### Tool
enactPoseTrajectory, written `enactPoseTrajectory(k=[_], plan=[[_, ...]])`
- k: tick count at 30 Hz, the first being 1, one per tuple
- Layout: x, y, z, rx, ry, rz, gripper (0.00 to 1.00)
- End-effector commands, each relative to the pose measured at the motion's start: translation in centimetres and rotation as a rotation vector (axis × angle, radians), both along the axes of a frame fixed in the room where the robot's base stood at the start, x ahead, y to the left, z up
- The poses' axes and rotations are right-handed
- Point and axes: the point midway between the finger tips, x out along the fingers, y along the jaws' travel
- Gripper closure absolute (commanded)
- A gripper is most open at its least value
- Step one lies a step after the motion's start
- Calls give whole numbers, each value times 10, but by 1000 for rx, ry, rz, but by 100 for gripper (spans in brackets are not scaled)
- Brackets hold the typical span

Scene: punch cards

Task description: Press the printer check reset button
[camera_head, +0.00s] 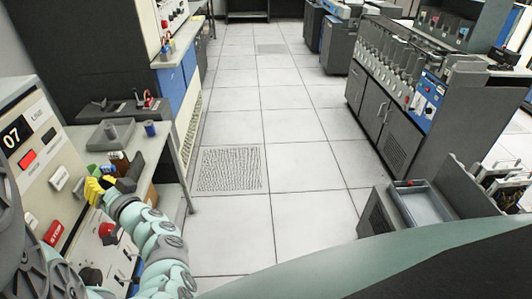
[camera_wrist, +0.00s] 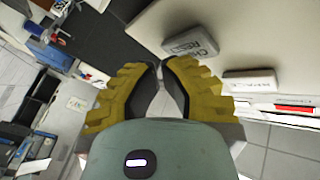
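The check reset button (camera_wrist: 190,43) is a pale grey block on a cream panel (camera_wrist: 240,35), its label readable in the wrist view. It lies just beyond and to the right of my gripper's fingertips (camera_wrist: 160,66), with a visible gap. My gripper has yellow ridged fingers with dark pads; the tips are nearly together and nothing is between them. In the head view my gripper (camera_head: 97,188) is beside the printer's control panel, just right of a pale button (camera_head: 60,177) whose label is too small to read.
A second pale button (camera_wrist: 250,83) sits on the panel near the check reset button. A red stop button (camera_head: 53,232) and another red button (camera_head: 28,160) are on the panel. A grey table with a tray (camera_head: 110,135) stands beyond. The aisle floor (camera_head: 300,165) is clear.

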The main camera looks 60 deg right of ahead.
Motion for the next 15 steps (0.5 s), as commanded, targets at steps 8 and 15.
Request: enactPoseTrajectory(k=[8,15], plan=[[3,3,0,0,0,2,100],[5,5,0,0,0,2,100]])
